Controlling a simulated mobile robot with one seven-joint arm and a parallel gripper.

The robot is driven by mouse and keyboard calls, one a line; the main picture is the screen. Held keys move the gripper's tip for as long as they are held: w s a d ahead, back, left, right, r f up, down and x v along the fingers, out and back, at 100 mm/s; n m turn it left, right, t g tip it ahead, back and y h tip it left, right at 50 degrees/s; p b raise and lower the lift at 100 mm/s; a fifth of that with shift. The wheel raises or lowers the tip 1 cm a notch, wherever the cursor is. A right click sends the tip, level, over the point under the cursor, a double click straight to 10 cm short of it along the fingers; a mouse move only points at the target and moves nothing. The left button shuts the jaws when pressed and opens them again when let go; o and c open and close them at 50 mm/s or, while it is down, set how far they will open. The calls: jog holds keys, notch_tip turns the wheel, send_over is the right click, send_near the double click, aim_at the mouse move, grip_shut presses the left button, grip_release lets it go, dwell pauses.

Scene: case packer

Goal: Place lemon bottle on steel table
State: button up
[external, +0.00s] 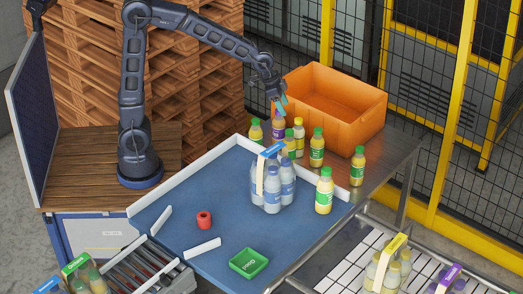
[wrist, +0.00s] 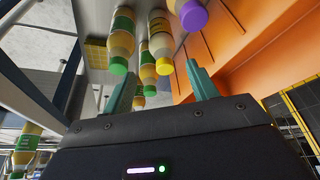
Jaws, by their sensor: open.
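Several juice bottles stand on the steel table (external: 388,160) near the orange crate. One has a yellow cap (external: 298,122); it may be the lemon bottle, but I cannot read its label. My gripper (external: 280,104) is open and empty, above the bottles beside the crate. In the wrist view, which looks upside down, the open teal fingers (wrist: 160,88) frame the yellow-capped bottle (wrist: 160,42), which appears beyond the tips. A purple-capped bottle (wrist: 190,14) and a green-capped bottle (wrist: 122,42) stand on either side of it.
The orange crate (external: 350,118) stands behind the bottles. A carrier of pale blue bottles (external: 272,190), a red ring-like piece (external: 204,220) and a green tray (external: 248,263) are on the blue surface (external: 185,215). The table's right end is bare.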

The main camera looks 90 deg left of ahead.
jog(key=s+r+n, duration=0.1)
jog(key=s+r, duration=0.2)
jog(key=s, duration=1.4)
jog(key=s+r+n+y, duration=0.1)
jog(key=s+r, duration=0.2)
jog(key=s, duration=1.3)
jog(key=shift+s+a+r, duration=0.35)
jog(key=shift+s+a, duration=0.05)
jog(key=shift+o, duration=0.4)
